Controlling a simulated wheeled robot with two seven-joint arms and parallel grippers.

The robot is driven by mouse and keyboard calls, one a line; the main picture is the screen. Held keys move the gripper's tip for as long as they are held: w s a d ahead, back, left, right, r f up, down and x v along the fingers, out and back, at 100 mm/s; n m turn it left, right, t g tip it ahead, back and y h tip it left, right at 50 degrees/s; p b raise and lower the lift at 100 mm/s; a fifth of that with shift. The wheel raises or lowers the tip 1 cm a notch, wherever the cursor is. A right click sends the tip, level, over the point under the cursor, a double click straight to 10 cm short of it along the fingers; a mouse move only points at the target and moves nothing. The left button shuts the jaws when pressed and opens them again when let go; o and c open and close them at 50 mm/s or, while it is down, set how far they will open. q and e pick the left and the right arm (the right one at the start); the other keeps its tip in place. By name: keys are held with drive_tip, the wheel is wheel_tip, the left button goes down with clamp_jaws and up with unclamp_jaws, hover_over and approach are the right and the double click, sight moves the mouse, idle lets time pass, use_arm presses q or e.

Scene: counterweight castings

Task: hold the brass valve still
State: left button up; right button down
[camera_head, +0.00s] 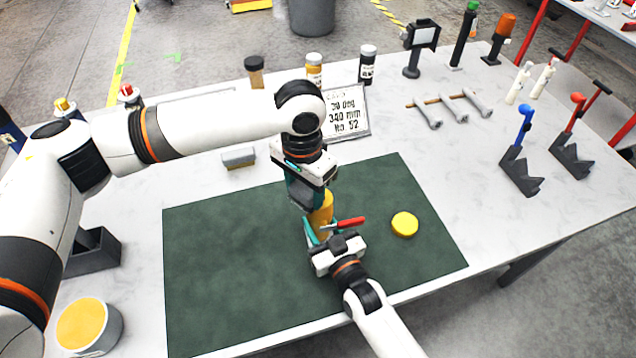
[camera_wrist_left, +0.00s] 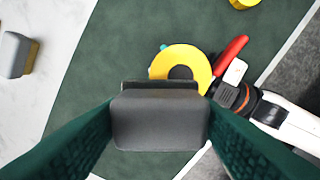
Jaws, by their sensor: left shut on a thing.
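The brass valve (camera_head: 321,212) is a yellow upright body with a red handle (camera_head: 348,223), on the green mat (camera_head: 220,260). In the left wrist view the valve (camera_wrist_left: 190,62) shows as a yellow ring around a dark opening. My right gripper (camera_head: 320,236) reaches in from the front, its teal fingers around the valve's lower part, which they partly hide. My left gripper (camera_head: 304,194) points down just above and behind the valve. It is shut on a dark grey block (camera_wrist_left: 160,120), held between its teal fingers close to the valve's top.
A yellow disc (camera_head: 404,224) lies on the mat to the right. A sign card (camera_head: 347,115), bottles and a grey-and-tan block (camera_head: 239,158) stand behind the mat. Stands with blue and red handles (camera_head: 521,165) are at the right. The mat's left part is clear.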

use_arm(q)
drive_tip(key=shift+a+r, duration=0.1)
drive_tip(key=shift+r, duration=4)
use_arm(e)
drive_tip(key=shift+r, duration=0.1)
drive_tip(key=c, duration=0.7)
unclamp_jaws()
drive_tip(key=shift+c, duration=0.2)
drive_tip(key=shift+s, duration=0.1)
drive_tip(key=shift+s+d, duration=0.15)
drive_tip(key=shift+s, duration=0.1)
drive_tip(key=v, duration=1.1)
drive_tip(key=shift+s, duration=0.1)
drive_tip(key=shift+d, duration=0.1)
